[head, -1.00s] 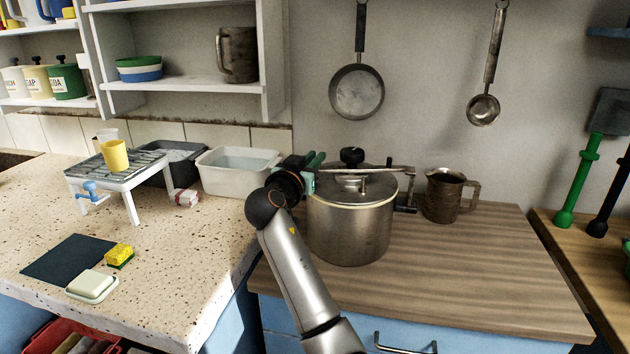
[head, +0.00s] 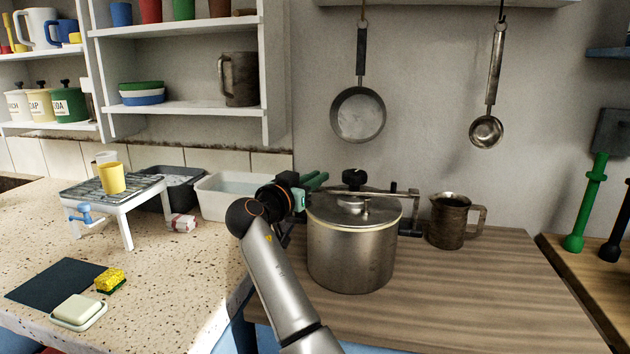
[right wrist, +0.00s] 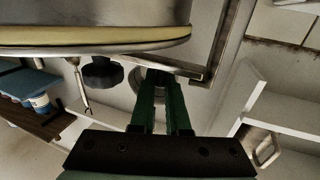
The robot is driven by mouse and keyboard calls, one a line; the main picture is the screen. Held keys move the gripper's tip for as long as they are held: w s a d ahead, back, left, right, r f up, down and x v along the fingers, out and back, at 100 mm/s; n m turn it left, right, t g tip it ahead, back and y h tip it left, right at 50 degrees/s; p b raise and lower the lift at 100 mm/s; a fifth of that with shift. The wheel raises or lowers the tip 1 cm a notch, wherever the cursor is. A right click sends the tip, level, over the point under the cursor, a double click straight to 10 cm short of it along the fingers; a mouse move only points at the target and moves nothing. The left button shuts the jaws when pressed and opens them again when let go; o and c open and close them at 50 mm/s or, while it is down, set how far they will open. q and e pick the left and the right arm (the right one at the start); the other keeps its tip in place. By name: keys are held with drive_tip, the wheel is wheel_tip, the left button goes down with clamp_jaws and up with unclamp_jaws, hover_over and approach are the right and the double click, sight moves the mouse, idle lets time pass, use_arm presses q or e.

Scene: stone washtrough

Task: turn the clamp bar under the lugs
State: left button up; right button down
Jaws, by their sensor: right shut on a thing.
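A steel pot (head: 350,255) with a flat lid stands on the wooden worktop. The clamp bar (head: 382,194) lies across above the lid, with a black knob (head: 354,177) at its middle. A dark bracket with a lug (head: 412,226) shows at the pot's right; the left lug is hidden behind my arm. My right gripper (head: 318,181) is at the bar's left end, shut on it. In the right wrist view its green fingers (right wrist: 161,85) close at the bar (right wrist: 185,68); the exact contact is hard to see. My left gripper is not in view.
A metal jug (head: 449,222) stands close to the pot's right. A white basin (head: 222,205) of water is left of my gripper. A pan (head: 358,116) and a ladle (head: 486,132) hang behind. The worktop (head: 470,300) at front right is clear.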

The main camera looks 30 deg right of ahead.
drive_tip(key=c, duration=0.9)
unclamp_jaws()
drive_tip(key=shift+s+a, duration=0.1)
drive_tip(key=v, duration=1.2)
drive_tip(key=shift+s+a, duration=0.1)
